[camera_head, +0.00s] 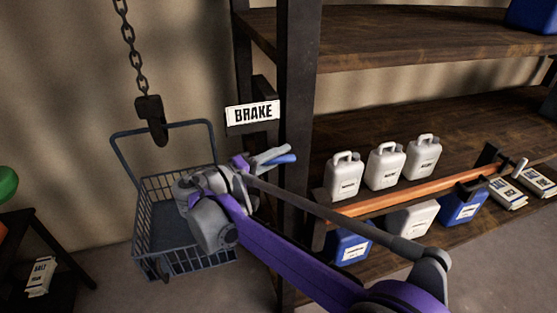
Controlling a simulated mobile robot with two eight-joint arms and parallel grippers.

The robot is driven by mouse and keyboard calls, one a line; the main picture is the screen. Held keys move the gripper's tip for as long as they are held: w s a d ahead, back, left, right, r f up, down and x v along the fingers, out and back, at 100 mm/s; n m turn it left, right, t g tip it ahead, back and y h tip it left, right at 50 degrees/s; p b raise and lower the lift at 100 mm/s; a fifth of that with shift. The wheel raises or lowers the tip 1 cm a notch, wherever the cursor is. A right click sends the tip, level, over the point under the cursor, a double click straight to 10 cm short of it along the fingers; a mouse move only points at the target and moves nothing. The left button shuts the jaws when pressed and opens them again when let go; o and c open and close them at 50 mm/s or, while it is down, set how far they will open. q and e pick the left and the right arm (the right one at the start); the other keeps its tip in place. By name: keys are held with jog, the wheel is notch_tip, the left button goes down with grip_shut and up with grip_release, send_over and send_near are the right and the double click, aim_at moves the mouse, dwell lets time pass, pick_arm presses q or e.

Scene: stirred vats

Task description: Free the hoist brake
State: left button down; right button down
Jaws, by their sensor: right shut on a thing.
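A white sign reading BRAKE (252,113) is fixed beside the dark shelf post. Below it, a lever with a blue grip (281,159) sticks out to the right. My right gripper (243,164) is at the lever, its jaws shut on it; my wrist and forearm hide the lever's inner end and the exact contact. A chain (133,47) hangs at the upper left with a dark hook (152,120) at its end. The hook is at the raised handle of a wire basket (160,218); I cannot tell whether it bears the basket. My left gripper is not in view.
Shelves (420,52) fill the right side, with white jugs (385,167), blue jugs and small bags (508,192). An orange bar (420,195) runs along the lower shelf front. A dark stand with a bag (40,277) is at the left.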

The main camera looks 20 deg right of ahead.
jog(key=shift+h, duration=0.5)
jog(key=shift+n+t+b, duration=0.3)
jog(key=shift+b, duration=0.05)
jog(key=c, duration=0.7)
grip_release()
jog(key=b+v, duration=0.1)
jog(key=v, duration=0.9)
jog(key=shift+s+a+f, duration=0.1)
jog(key=shift+a+f, duration=0.05)
jog(key=shift+a, duration=0.2)
